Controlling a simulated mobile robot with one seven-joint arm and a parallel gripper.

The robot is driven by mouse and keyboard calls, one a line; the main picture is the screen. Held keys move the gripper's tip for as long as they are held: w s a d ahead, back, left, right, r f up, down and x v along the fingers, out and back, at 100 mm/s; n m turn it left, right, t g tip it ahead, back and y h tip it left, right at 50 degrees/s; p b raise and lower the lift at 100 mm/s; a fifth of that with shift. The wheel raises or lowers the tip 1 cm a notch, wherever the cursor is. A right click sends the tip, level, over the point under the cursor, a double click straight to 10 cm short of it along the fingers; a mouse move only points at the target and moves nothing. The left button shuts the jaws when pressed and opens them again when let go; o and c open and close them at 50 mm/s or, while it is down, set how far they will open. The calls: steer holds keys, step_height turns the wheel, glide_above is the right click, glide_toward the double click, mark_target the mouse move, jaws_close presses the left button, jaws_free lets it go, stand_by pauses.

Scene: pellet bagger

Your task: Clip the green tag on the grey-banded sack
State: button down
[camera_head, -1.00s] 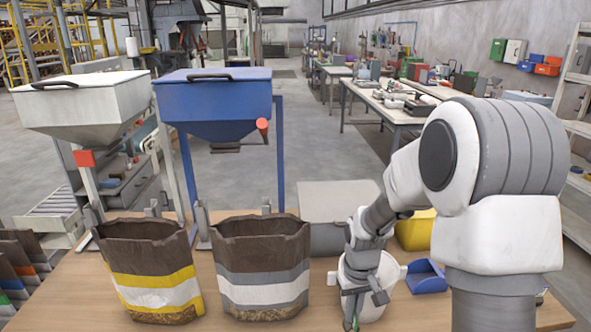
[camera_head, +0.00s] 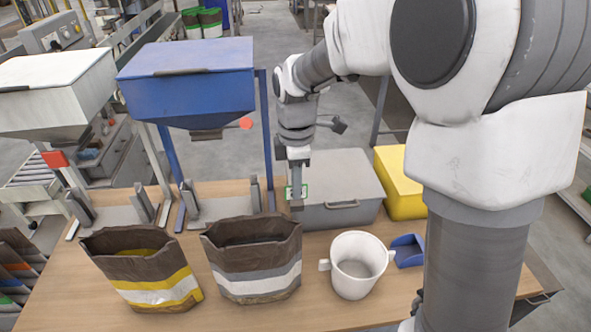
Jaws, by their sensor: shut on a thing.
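The grey-banded sack (camera_head: 258,284) stands open-topped on the table, brown with grey and white bands. My gripper (camera_head: 297,200) points down, up and to the right of this sack's mouth in the picture, apart from it. It is shut on the green tag (camera_head: 304,191); only the tag's green edges and a little white show around the fingers. A yellow-banded sack (camera_head: 155,285), also open, stands to the left of the grey-banded one.
A white two-handled pot (camera_head: 352,284) and a blue scoop (camera_head: 407,251) stand to the right. A grey lidded bin (camera_head: 345,212) and a yellow box (camera_head: 399,190) are behind. Blue (camera_head: 190,95) and white (camera_head: 52,104) hoppers rise behind the sacks. Bare table lies in front of the pot.

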mark_target(296, 225)
steer(key=shift+f+b, duration=2.8)
steer(key=shift+f, duration=1)
steer(key=shift+s+f, duration=0.25)
steer(key=shift+f, duration=0.2)
steer(key=c, duration=1)
jaws_free()
steer(key=shift+o, duration=0.3)
steer(key=shift+w, duration=0.1)
steer(key=shift+r, duration=0.2)
steer(key=shift+w+r, duration=0.1)
steer(key=shift+r, duration=0.2)
step_height(296, 225, up, 17)
steer(key=shift+f, duration=0.2)
